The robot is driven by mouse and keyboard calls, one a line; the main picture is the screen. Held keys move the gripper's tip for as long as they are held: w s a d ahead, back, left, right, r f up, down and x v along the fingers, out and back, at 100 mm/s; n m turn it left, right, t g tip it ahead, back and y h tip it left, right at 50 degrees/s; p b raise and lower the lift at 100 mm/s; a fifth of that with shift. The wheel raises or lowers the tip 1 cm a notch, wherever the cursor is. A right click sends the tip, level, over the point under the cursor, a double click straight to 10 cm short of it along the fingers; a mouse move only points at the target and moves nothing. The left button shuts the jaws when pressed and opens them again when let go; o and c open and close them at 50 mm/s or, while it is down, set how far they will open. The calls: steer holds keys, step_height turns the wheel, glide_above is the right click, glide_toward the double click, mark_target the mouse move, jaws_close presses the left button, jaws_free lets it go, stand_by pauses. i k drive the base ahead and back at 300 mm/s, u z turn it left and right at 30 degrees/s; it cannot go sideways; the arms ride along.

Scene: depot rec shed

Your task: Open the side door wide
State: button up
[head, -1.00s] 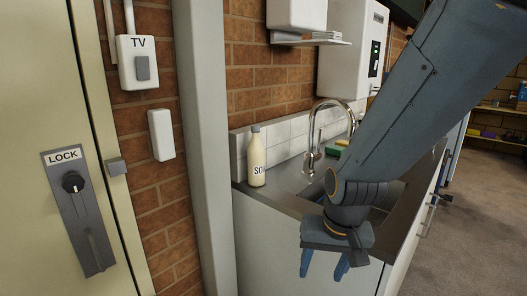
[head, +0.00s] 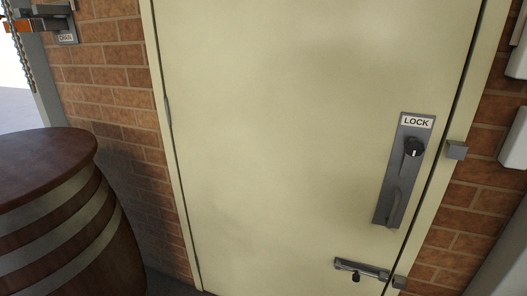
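The side door (head: 290,130) is cream coloured and stands shut in its frame in the head view. A grey plate marked LOCK (head: 396,185) is near its right edge, with a black round knob (head: 413,147) and a grey pull handle (head: 393,208) below it. A grey sliding bolt (head: 361,269) with a dark knob is lower down, its right end close to a small grey keeper (head: 399,282) on the frame. I cannot tell for sure whether the bolt sits in the keeper. Hinges (head: 167,110) show on the left edge. My gripper is out of view.
A wooden barrel (head: 50,165) with pale hoops stands left of the door, close to the brick wall. A chain (head: 22,55) and a CHAIN label (head: 67,38) are at the upper left, beside a bright opening. A grey block (head: 456,149) sits on the right frame.

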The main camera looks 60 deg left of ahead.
mark_target(292, 122)
steer(key=u, duration=2.3)
